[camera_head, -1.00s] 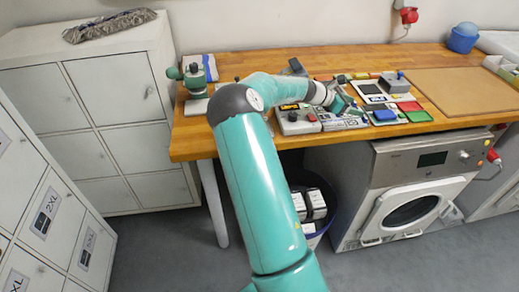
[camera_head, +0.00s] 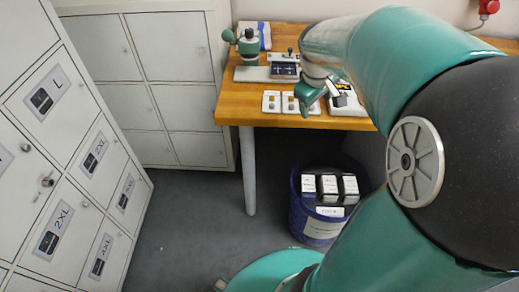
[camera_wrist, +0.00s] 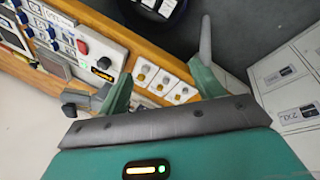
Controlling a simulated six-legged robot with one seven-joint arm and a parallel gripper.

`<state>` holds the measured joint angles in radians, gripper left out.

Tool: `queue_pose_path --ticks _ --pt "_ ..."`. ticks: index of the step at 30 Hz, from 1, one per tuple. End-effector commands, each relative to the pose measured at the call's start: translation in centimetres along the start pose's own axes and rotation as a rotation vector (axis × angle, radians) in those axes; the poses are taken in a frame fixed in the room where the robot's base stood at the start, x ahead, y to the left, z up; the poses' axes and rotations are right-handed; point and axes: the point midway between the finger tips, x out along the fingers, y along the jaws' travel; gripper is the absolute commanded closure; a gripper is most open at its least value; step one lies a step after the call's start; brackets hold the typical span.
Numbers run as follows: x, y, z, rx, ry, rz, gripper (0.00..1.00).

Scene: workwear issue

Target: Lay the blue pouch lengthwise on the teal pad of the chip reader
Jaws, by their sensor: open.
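My gripper (camera_head: 316,100) is over the front part of the wooden table, in front of a grey base with a dark blue panel (camera_head: 285,71). In the wrist view its two teal fingers (camera_wrist: 160,74) stand apart with nothing between them. I cannot pick out the blue pouch for certain in either current view. I cannot pick out the chip reader's teal pad either. My arm hides the right side of the table in the head view. Small blue patches on devices show at the wrist view's left edge, too small to identify.
White panels with knobs (camera_head: 271,102) lie along the table's front edge (camera_head: 265,119). A teal device (camera_head: 247,42) stands at the table's back left. A blue bin (camera_head: 305,215) with white boxes is below. Lockers (camera_head: 75,150) line the left; the floor between is clear.

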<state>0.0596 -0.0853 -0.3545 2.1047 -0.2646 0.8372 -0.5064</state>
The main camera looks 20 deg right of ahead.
Motion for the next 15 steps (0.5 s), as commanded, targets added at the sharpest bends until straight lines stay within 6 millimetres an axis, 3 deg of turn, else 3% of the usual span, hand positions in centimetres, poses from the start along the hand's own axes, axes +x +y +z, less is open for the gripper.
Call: queue_pose_path --ticks 3,9,15 --pt "-3.8 -4.9 0.0 0.068 0.099 -0.054 0.33" --pt "-8.7 -12.8 1.7 0.177 0.22 -0.142 0.33" --pt "-11.6 -19.1 4.5 0.264 0.297 -0.207 0.33"
